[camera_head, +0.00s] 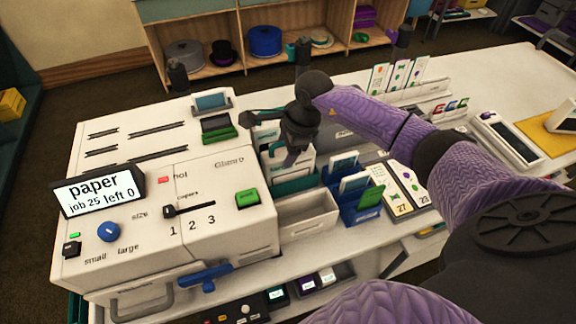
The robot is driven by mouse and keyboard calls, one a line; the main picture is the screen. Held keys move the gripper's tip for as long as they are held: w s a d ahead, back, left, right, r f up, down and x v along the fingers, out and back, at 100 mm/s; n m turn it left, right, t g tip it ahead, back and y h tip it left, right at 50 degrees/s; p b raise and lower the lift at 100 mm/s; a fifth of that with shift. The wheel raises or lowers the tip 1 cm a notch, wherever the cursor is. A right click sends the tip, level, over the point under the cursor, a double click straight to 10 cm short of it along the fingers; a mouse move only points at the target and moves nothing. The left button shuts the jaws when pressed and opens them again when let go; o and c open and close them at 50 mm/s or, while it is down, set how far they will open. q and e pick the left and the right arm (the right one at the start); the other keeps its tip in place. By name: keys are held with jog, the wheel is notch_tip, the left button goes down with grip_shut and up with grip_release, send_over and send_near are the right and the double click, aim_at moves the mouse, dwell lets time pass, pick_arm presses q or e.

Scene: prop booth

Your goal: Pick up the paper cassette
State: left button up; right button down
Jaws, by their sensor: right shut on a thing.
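My right gripper (291,157) comes in from the right and points down just right of the white machine. It is shut on a white, upright, box-like thing (303,163) with teal parts at its base, which looks like the paper cassette. My gripper covers part of it, and I cannot tell whether it is clear of the surface below. The machine's screen (98,190) reads "paper, job 25 left 0". My left gripper is not in view.
The white copier-like machine (105,240) has a blue lever (205,277) at its front. An empty open bin (308,213) and a blue card holder (352,210) stand close to my right gripper. More card racks (405,92) stand behind my arm.

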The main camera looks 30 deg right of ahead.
pick_arm(q)
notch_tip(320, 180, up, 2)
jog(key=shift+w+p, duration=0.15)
jog(key=shift+p, duration=0.9)
pick_arm(e)
notch_tip(320, 180, up, 18)
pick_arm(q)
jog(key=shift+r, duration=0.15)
